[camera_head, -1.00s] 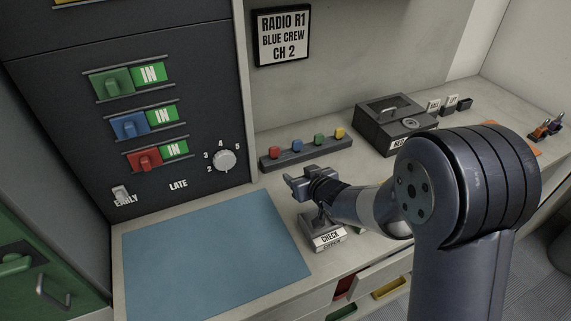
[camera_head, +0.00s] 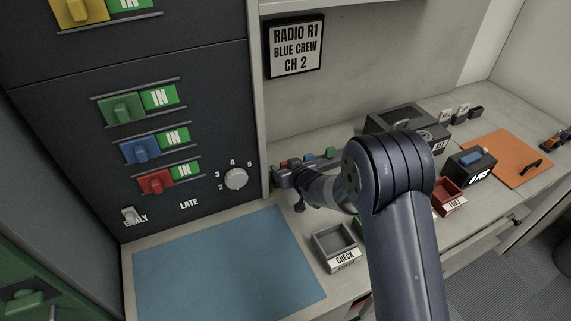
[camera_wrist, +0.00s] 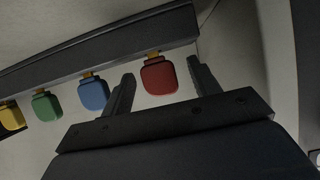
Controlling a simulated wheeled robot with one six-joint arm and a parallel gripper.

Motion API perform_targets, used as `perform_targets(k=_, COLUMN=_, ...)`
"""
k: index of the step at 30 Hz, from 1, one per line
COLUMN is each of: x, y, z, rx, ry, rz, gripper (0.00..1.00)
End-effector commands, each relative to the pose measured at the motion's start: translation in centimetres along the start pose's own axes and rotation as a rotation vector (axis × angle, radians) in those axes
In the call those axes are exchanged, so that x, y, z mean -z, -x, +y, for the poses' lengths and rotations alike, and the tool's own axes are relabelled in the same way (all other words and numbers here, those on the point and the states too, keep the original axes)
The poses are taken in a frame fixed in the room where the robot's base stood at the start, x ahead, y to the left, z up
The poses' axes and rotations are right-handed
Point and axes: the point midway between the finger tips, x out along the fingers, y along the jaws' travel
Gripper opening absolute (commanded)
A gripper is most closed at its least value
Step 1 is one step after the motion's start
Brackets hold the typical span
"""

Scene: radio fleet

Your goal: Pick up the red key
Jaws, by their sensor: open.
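The red key (camera_wrist: 159,77) has a red rounded head on a short brass stem at the end of a dark key rack (camera_wrist: 105,45). In the wrist view my gripper (camera_wrist: 161,71) is open, with one finger on each side of the red head. A gap shows on both sides, and I see no contact. In the head view my gripper (camera_head: 284,181) is at the left end of the rack, and my arm hides part of the rack.
Blue (camera_wrist: 93,95), green (camera_wrist: 45,105) and yellow (camera_wrist: 11,117) keys sit along the same rack, the blue one just outside a finger. In the head view a CHECK tray (camera_head: 343,262) and a blue mat (camera_head: 222,268) lie in front. The dark panel (camera_head: 60,120) stands close at left.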

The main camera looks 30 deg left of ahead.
Motion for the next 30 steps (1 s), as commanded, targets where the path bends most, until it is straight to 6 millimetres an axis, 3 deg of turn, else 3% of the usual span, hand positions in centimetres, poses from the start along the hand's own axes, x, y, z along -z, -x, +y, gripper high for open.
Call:
perform_targets(k=11, x=-0.04, y=-0.89, z=0.00, rx=0.000, ry=0.000, rz=0.000, gripper=0.58)
perform_targets(k=27, x=-0.04, y=-0.86, z=0.01, rx=0.000, ry=0.000, rz=0.000, gripper=0.15)
perform_targets(k=30, x=-0.02, y=-0.86, z=0.01, rx=0.000, ry=0.000, rz=0.001, gripper=0.10)
